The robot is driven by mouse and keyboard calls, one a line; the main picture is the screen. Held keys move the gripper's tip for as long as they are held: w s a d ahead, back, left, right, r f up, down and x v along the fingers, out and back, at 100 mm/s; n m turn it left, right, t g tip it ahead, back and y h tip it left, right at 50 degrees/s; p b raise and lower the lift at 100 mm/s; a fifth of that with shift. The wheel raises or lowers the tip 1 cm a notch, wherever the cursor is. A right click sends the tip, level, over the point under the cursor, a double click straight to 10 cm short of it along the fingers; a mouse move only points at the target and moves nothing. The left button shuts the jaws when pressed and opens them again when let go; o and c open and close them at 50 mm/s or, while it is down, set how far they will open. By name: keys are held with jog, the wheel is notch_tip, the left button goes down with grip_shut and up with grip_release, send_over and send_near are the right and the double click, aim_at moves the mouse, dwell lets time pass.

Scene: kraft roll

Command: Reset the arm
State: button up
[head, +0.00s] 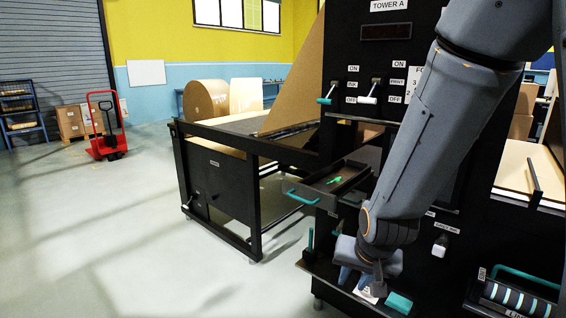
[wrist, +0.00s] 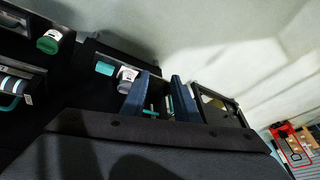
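My arm (head: 435,130) reaches down across the right side of the head view, in front of the black tower panel. My gripper (head: 357,282) points down over a low black shelf at the tower's foot. In the wrist view the two blue fingers of my gripper (wrist: 160,95) stand apart, with nothing visibly clamped between them. A small teal-and-white object shows past the gap. Close to the fingers are a white cylinder (wrist: 126,76) and a teal block (wrist: 104,68); the teal block also shows in the head view (head: 398,303).
An open drawer (head: 335,184) with a green item juts from the tower (head: 372,52), left of my arm. A striped roller unit (head: 515,298) with a teal handle sits at lower right. A red pallet truck (head: 106,128) stands far left. The left floor is clear.

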jog(key=s+d+r+n+g, duration=0.2)
jog(key=s+d+n+g, duration=0.1)
jog(key=s, duration=0.8)
jog(key=shift+s+r+n+g, duration=0.2)
jog(key=shift+n+g, duration=0.1)
jog(key=shift+g, duration=0.3)
